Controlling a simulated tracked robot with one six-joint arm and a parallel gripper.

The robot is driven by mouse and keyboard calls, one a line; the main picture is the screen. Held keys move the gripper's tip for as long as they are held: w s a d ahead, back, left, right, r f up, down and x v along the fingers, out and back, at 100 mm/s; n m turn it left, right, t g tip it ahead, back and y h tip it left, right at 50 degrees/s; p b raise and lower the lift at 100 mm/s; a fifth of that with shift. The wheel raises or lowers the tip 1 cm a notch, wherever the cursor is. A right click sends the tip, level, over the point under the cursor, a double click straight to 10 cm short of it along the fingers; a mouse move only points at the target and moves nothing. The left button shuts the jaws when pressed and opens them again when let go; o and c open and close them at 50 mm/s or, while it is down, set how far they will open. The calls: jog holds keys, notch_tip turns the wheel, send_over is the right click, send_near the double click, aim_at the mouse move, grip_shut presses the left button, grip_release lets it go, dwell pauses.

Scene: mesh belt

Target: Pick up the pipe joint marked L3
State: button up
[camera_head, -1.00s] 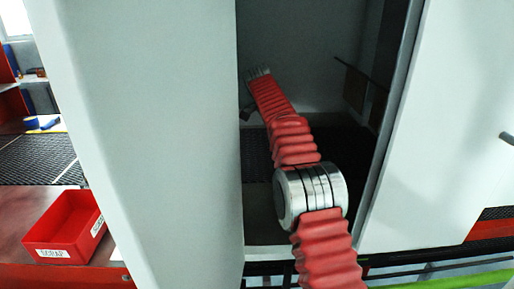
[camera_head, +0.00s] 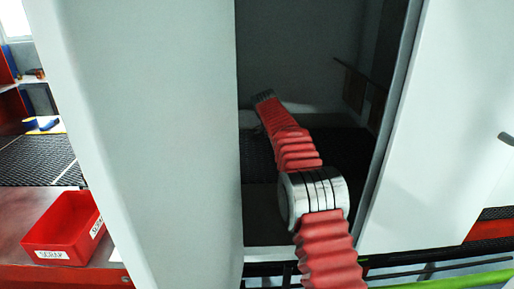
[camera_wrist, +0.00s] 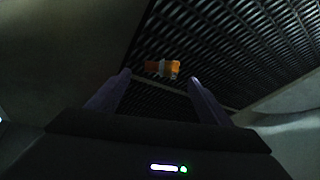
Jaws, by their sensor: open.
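In the wrist view a small orange and brown piece with a pale band (camera_wrist: 162,68), likely the pipe joint, lies on the dark mesh belt (camera_wrist: 215,35). No L3 mark can be read on it. My gripper (camera_wrist: 158,80) is open and empty, its two fingers spread apart. The piece shows between and beyond the fingertips, apart from them. In the head view my red-sleeved arm reaches into the dark cabinet opening; my gripper and the piece cannot be made out there. The mesh belt also shows inside the opening (camera_head: 258,168).
White panels (camera_head: 150,130) and (camera_head: 440,130) flank the narrow opening on both sides. A red bin labelled SCRAP (camera_head: 62,232) stands outside at the left. Pale walls border the belt closely in the wrist view.

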jog(key=shift+x, duration=2.55)
jog(key=shift+d, duration=0.1)
jog(key=c, duration=1.3)
jog(key=shift+r, duration=0.1)
jog(key=shift+r, duration=1.75)
jog(key=shift+s, duration=0.2)
jog(key=shift+s, duration=0.1)
